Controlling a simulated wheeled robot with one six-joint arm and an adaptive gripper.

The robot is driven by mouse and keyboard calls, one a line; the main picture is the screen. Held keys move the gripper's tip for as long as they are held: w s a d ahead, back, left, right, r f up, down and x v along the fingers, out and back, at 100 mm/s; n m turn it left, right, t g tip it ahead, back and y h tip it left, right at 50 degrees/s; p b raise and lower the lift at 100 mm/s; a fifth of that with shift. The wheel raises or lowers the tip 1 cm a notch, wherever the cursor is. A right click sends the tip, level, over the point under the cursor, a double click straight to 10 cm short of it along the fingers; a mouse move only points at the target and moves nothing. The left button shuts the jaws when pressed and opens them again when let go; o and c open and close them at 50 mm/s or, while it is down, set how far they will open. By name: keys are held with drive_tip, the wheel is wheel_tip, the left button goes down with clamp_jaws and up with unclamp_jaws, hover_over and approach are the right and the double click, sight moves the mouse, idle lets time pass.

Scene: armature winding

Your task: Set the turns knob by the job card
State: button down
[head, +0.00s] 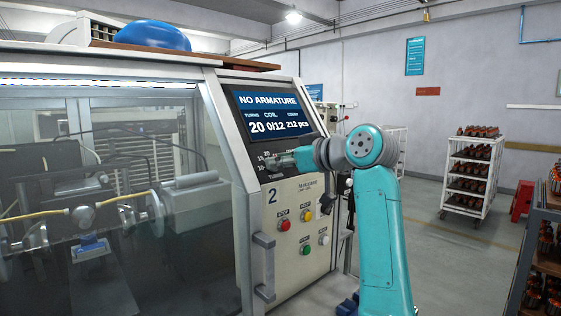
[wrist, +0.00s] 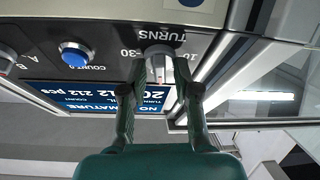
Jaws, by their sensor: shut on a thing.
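The turns knob (wrist: 158,50) is a grey knob on the machine's panel, under the word TURNS in the upside-down wrist view. My gripper (wrist: 161,72) has its two fingers on either side of the knob and is shut on it. The marks 10 and 30 show beside the knob; its pointer is not clear. In the head view my gripper (head: 274,163) is at the panel below the screen (head: 268,112) and covers the knob. The screen reads NO ARMATURE, turns 20, coil 0/12, count 212 pcs. I cannot make out a job card.
A blue count button (wrist: 75,53) sits beside the knob. Below are a red button (head: 285,225), yellow, white and green buttons, and a grey door handle (head: 264,267). A white rack (head: 470,176) of armatures stands at right, with clear floor before it.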

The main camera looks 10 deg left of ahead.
drive_tip(key=n, duration=0.2)
drive_tip(key=n+g, duration=0.1)
drive_tip(key=n, duration=0.1)
drive_tip(key=shift+w+g, duration=0.1)
drive_tip(key=shift+g, duration=0.2)
drive_tip(key=shift+n+g+y, duration=0.3)
drive_tip(key=shift+n+g, duration=0.5)
drive_tip(key=shift+n, duration=1.4)
drive_tip(key=c, duration=1.2)
unclamp_jaws()
drive_tip(key=shift+d, duration=0.15)
drive_tip(key=v, duration=1.1)
drive_tip(key=shift+d+r, duration=0.15)
drive_tip(key=shift+d, duration=0.2)
